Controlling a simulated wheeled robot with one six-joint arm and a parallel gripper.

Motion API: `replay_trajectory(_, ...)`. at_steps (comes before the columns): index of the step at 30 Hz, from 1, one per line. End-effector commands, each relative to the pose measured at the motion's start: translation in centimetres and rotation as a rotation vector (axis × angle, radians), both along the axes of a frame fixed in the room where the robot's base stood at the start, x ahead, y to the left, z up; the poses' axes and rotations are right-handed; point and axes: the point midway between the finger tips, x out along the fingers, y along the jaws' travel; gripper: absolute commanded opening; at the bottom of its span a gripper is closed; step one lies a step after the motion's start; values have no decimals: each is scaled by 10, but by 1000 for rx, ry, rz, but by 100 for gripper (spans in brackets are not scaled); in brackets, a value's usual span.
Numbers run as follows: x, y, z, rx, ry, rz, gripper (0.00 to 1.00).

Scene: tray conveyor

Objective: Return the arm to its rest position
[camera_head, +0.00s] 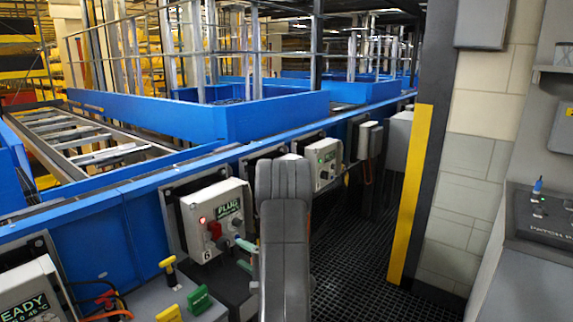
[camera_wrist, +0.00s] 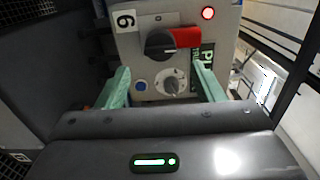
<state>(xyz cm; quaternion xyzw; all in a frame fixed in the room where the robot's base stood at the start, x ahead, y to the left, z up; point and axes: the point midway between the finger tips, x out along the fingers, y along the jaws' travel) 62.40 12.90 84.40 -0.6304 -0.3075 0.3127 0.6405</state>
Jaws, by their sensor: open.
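My arm (camera_head: 283,235) reaches forward in the middle of the head view and hides part of what is behind it. My gripper (camera_wrist: 162,72) is open, with its two green fingers apart and nothing seen between them in its grasp. It is in front of a white control box (camera_wrist: 180,22) marked 6, which also shows in the head view (camera_head: 203,207). In the wrist view the fingers appear on either side of the box's lower part, around a small grey dial (camera_wrist: 173,84). I cannot tell whether they touch the box.
The box has a black knob with a red part (camera_wrist: 165,43) and a lit red lamp (camera_wrist: 208,13). Its display reads PLUG. A blue conveyor frame (camera_head: 150,200) runs behind. A yellow-edged post (camera_head: 409,190) stands right. Coloured handles (camera_head: 168,270) stand at the lower left.

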Motion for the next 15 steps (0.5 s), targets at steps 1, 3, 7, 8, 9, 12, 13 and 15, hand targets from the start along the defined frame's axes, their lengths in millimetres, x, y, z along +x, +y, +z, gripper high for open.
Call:
replay_trajectory(1,6,10,1,-1,-1,4,61)
replay_trajectory(3,15,21,1,0,-4,5,61)
replay_trajectory(7,31,42,1,0,-2,4,61)
replay_trajectory(8,35,47,1,0,-2,4,61)
replay_trajectory(9,40,53,1,0,-3,4,61)
replay_trajectory(12,40,52,-1,-47,-62,0,61)
replay_trajectory(13,40,52,-1,-63,-82,0,61)
replay_trajectory(15,40,52,-1,-100,-130,0,61)
